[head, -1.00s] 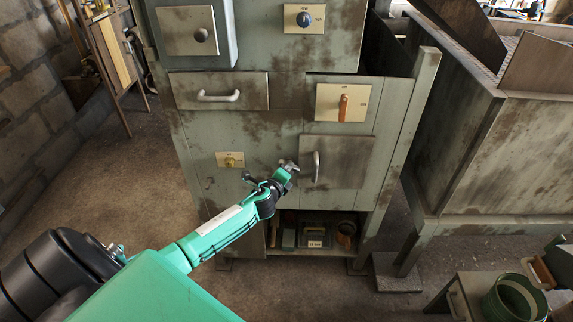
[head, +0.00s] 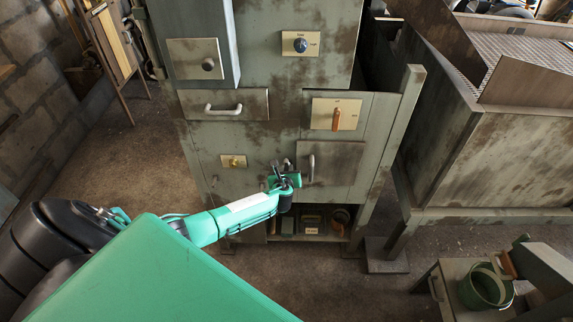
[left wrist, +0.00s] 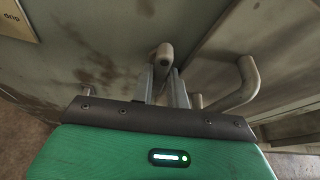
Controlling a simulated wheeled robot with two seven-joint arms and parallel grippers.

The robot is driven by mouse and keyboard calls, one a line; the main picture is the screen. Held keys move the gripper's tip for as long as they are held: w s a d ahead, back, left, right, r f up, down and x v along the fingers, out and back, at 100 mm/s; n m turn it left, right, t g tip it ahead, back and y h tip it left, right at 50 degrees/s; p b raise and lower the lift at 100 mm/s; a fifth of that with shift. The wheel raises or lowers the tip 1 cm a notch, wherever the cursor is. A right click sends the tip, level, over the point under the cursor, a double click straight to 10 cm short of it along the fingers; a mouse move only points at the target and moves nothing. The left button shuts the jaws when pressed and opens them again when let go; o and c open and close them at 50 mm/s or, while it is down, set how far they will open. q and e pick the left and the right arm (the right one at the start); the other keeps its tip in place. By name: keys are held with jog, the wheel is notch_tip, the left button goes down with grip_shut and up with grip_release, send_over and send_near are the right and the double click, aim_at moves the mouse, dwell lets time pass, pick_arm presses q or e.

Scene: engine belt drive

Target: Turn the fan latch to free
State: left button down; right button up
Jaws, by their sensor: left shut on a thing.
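A small grey latch (left wrist: 164,52) with a round end stands out from the cabinet front beside the lower door's bar handle (left wrist: 240,85). No label for it is readable. In the left wrist view, my left gripper (left wrist: 164,82) has its two fingers close together on the latch, with its round end showing past them. In the head view, my left gripper (head: 281,169) is at the cabinet front, just left of the lower door's handle, and mostly covers the latch. The latch's exact angle is hard to tell. My right gripper is not in view.
An open shelf (head: 308,238) lies below. A green bucket (head: 486,287) stands at lower right.

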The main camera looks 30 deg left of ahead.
pick_arm(q)
jog(key=shift+m+g+y+p, duration=0.4)
jog(key=shift+m+p, duration=0.3)
jog(key=c, duration=1.4)
grip_release()
jog(key=shift+d, duration=0.1)
jog(key=v, duration=1.3)
jog(key=shift+s+d, duration=0.15)
jog(key=shift+s, duration=0.15)
